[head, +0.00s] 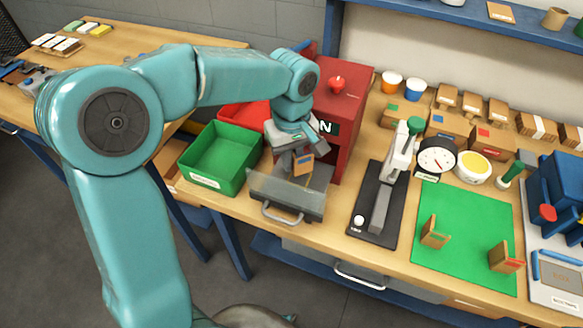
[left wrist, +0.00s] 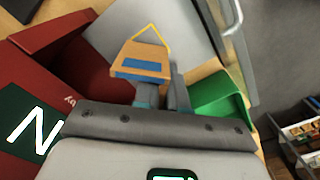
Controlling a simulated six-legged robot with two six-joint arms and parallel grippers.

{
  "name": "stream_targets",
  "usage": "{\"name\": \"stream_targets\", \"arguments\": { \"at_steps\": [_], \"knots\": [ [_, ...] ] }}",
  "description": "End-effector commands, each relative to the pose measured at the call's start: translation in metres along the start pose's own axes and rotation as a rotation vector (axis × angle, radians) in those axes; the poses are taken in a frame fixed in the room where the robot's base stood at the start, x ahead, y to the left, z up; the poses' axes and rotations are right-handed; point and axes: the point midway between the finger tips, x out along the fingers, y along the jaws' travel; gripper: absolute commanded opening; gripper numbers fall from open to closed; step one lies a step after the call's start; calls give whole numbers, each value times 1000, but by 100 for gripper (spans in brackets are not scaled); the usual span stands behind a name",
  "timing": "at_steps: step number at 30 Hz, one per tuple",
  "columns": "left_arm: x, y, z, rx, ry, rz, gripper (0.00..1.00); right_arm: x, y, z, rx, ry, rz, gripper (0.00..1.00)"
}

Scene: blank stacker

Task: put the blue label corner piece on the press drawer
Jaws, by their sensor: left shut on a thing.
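The blue label corner piece (head: 302,164) is a light wooden block with a blue patch; it also shows in the left wrist view (left wrist: 143,62). My left gripper (head: 294,155) is shut on it and holds it over the press drawer (head: 318,205). The drawer is a grey tray pulled out from the red press (head: 350,110). In the left wrist view, a yellow outline (left wrist: 165,38) shows on the grey drawer surface beside the piece. I cannot tell whether the piece touches the drawer floor. My right gripper is not in view.
A green bin (head: 215,160) stands left of the drawer, with a red bin (head: 240,113) behind it. A black-based lever tool (head: 378,215) stands to the right. A green mat (head: 465,225) holds two wooden corner pieces. A dial scale (head: 435,158) stands behind the mat.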

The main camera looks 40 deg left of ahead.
Motion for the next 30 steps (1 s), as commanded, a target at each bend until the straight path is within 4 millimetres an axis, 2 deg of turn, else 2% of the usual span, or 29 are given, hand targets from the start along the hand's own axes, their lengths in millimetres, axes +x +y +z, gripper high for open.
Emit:
{"name": "stream_targets", "arguments": {
  "at_steps": [3, 6, 19, 21, 22, 30],
  "knots": [
    [22, -1, -1, 0, -3, -5, 0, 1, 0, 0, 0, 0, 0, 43],
    [35, 0, -1, 1, -3, -5, 0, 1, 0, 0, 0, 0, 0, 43],
    [43, 0, -1, 0, -1, -2, 0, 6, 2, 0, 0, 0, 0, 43],
    [42, 0, -1, 0, -1, -1, 27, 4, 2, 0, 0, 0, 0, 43],
    [42, 0, -1, 0, -1, -2, 36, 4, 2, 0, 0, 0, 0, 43],
    [41, 0, -1, 1, -1, -2, 36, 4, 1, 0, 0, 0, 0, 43]
  ]
}}
